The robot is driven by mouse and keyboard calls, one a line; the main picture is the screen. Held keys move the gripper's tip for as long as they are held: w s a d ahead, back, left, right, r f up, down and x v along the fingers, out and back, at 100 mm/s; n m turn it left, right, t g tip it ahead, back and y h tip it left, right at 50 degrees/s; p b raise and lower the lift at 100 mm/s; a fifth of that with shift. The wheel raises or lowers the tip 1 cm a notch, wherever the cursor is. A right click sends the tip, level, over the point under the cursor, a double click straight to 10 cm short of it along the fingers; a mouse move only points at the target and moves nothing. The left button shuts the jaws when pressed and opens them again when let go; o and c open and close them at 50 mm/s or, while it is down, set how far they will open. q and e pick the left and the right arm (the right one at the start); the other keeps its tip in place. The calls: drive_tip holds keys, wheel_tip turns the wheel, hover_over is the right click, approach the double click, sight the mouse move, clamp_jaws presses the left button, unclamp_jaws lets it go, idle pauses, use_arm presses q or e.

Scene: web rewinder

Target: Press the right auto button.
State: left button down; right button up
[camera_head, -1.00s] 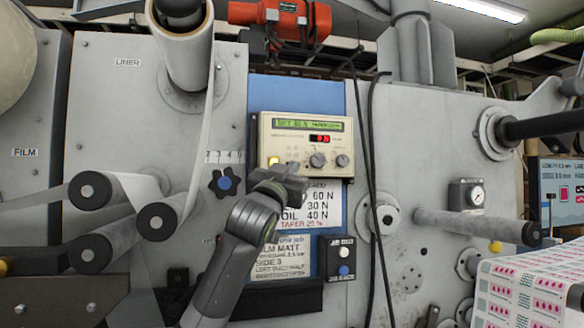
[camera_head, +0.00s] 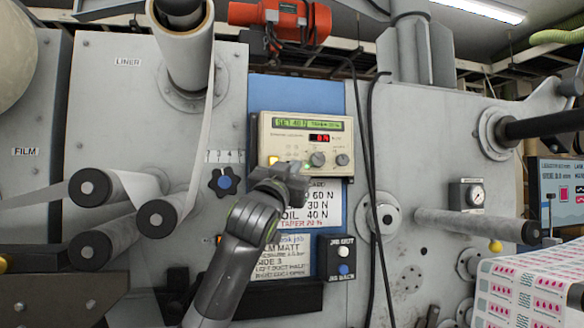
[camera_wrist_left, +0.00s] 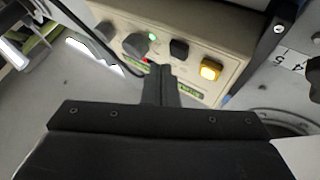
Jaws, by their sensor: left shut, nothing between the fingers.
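The beige control panel (camera_head: 262,135) on the machine front has a green text display (camera_head: 307,124) and a red digit display (camera_head: 319,138). A lit yellow button (camera_head: 273,160) is at its lower left. In the left wrist view the panel appears turned over, with the yellow button (camera_wrist_left: 210,69), a dark button (camera_wrist_left: 179,49) beside it and a green light (camera_wrist_left: 152,37). My left gripper (camera_head: 293,168) is shut and empty at the panel's lower edge; its fingertips (camera_wrist_left: 157,68) lie just short of the dark button in the wrist picture. I cannot tell whether they touch anything. My right gripper is out of view.
Two dark knobs (camera_head: 317,159) sit right of the gripper on the panel. Black cables (camera_head: 370,190) hang right of it. A star-shaped knob (camera_head: 223,182) is left, and a jog button box (camera_head: 337,257) is below. Rollers (camera_head: 160,218) stick out at left.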

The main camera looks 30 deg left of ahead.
use_arm(q)
drive_tip(key=s+d+b, duration=0.1)
drive_tip(key=s+d, duration=0.3)
drive_tip(key=shift+d, duration=0.3)
drive_tip(key=shift+f, duration=0.15)
idle(0.6)
